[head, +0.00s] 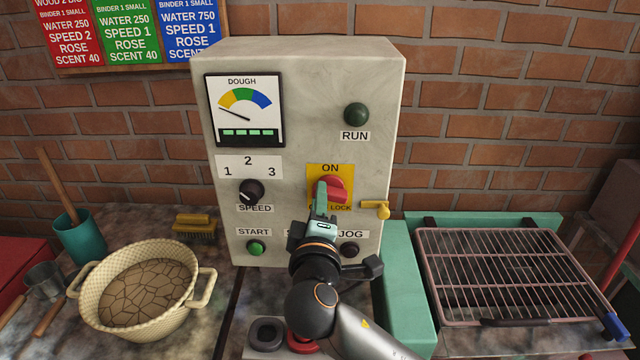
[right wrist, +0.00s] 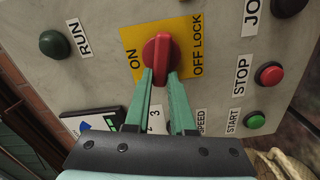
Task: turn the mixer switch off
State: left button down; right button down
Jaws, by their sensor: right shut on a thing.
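The mixer switch is a red rotary knob (head: 338,188) on a yellow plate (head: 316,170), with ON at the top and OFF LOCK below. In the right wrist view the red knob (right wrist: 156,55) lies crosswise between the ON and OFF LOCK labels. My right gripper (head: 321,190) has its green fingers closed around the knob. The fingertips (right wrist: 160,78) are on its near end. The gripper partly hides the OFF LOCK label and the STOP button in the head view. My left gripper is not in view.
The grey control box (head: 298,70) also bears a dark green RUN lamp (head: 356,115), a SPEED dial (head: 251,192), a START button (head: 256,248) and a JOG button (head: 349,249). A yellow latch (head: 376,209) sticks out at right. A basket (head: 110,319) stands left, a wire rack (head: 510,275) right.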

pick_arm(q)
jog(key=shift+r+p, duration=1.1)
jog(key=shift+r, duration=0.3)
pick_arm(e)
jog(key=shift+f+n, duration=0.25)
jog(key=shift+n, duration=1.25)
jog(key=shift+f, duration=0.1)
jog(key=c, duration=0.8)
grip_release()
jog(key=shift+o, duration=0.2)
